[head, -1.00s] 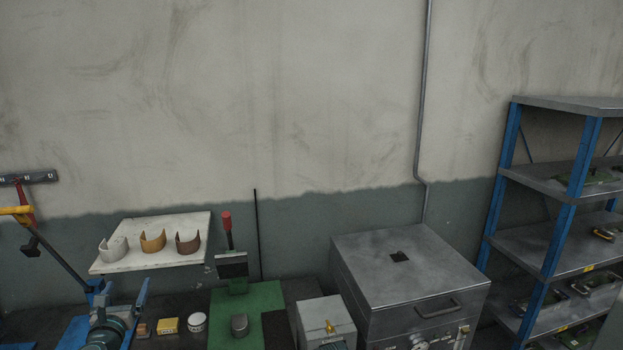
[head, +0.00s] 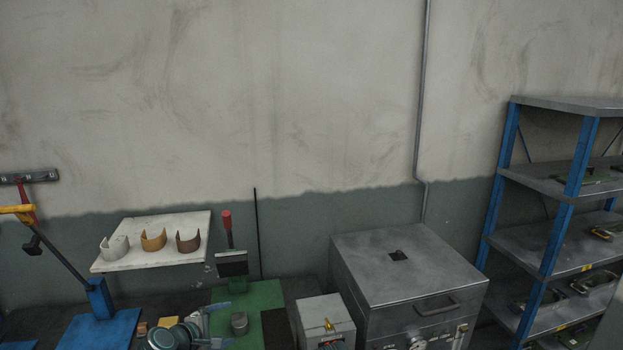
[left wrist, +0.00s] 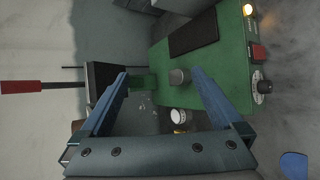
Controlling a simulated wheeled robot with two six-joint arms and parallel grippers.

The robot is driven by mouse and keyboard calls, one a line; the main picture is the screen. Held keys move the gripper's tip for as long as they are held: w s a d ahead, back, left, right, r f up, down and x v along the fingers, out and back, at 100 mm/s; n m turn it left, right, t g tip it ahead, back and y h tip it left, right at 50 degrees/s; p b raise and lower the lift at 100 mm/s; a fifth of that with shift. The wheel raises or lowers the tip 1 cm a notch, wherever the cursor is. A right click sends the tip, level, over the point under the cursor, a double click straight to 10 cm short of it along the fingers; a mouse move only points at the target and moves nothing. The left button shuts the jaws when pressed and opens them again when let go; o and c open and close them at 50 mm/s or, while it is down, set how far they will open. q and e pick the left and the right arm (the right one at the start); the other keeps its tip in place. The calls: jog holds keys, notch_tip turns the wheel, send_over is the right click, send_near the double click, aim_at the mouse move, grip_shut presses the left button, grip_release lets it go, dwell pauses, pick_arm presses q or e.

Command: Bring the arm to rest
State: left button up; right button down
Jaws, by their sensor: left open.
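My left gripper (head: 223,325) is low in the head view, in front of the left edge of a green machine base (head: 266,302). Its two blue fingers are spread wide and hold nothing. In the left wrist view my left gripper (left wrist: 158,73) is open, with the green base (left wrist: 222,62) beyond the fingers. My right gripper is not in view.
A red-handled lever (head: 227,220) with a dark plate stands at the green base. A blue-based press (head: 100,328) is left; a wall shelf (head: 140,262) holds three curved pieces. A metal oven-like box (head: 410,270) and blue-post rack (head: 545,260) stand right.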

pick_arm(q)
jog(key=s+d+f+m+g+y, duration=0.3)
jog(key=s+f+m+g, duration=0.3)
jog(key=m, duration=0.3)
jog(key=s+d+f+m+g+y, duration=0.25)
jog(key=s+f+m+g, duration=0.2)
jog(key=s+m, duration=0.4)
jog(key=s+d+f+m+b, duration=0.1)
jog(key=s+d+f+b, duration=0.1)
jog(key=d, duration=0.3)
jog(key=s+d+f+m+b, duration=0.2)
jog(key=s+d+f, duration=0.1)
jog(key=d, duration=0.2)
jog(key=shift+d+g+b, duration=0.35)
jog(key=shift+d, duration=0.05)
jog(key=shift+s+m+y, duration=0.1)
jog(key=shift+m+y, duration=0.15)
